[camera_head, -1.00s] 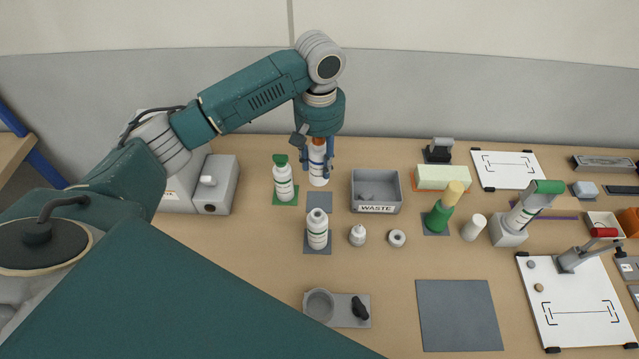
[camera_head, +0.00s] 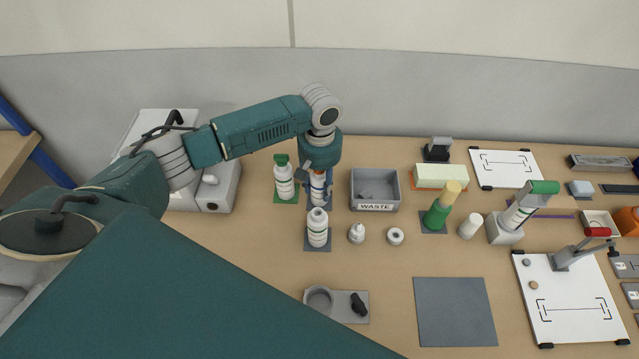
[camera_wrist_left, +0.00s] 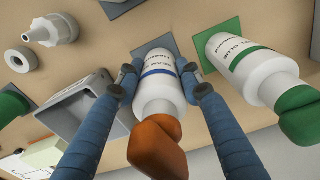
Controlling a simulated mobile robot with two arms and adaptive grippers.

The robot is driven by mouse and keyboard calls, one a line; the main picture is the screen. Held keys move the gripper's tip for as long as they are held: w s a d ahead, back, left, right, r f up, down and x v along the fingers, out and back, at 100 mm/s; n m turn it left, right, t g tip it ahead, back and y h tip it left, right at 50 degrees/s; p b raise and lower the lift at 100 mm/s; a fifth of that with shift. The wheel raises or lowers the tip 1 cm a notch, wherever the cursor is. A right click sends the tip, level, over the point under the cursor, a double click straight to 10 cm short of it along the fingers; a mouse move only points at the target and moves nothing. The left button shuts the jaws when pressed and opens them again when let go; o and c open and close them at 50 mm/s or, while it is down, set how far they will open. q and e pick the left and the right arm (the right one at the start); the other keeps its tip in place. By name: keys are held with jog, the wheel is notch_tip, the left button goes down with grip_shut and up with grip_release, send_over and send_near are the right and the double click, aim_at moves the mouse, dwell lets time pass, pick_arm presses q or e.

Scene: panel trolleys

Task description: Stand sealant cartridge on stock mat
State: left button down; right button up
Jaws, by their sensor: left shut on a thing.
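The sealant cartridge is a white bottle (camera_head: 318,190) with a blue band, upright in the head view behind a plain white bottle. In the left wrist view the cartridge (camera_wrist_left: 157,90) shows an orange cap towards the camera. My left gripper (camera_head: 319,178) is shut on its body from both sides; the blue fingers (camera_wrist_left: 160,80) also show in the wrist view. The blue-grey stock mat (camera_wrist_left: 166,42) lies at the cartridge's base, mostly covered by it. I cannot tell whether the base touches the mat. My right gripper is not in view.
A green-capped bottle (camera_head: 284,182) stands on a green mat close left of the cartridge. A white bottle (camera_head: 317,232) stands on a dark mat in front. The grey waste bin (camera_head: 375,190) is close right. A large grey mat (camera_head: 455,312) lies empty at front right.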

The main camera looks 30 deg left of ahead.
pick_arm(q)
jog(key=shift+f, duration=0.1)
jog(key=c, duration=1.2)
grip_release()
jog(key=shift+o, duration=0.4)
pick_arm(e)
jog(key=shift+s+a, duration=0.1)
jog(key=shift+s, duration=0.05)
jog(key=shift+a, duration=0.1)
pick_arm(q)
jog(key=shift+r, duration=0.35)
notch_tip(320, 180, up, 10)
jog(key=b, duration=0.3)
jog(key=shift+r, duration=0.8)
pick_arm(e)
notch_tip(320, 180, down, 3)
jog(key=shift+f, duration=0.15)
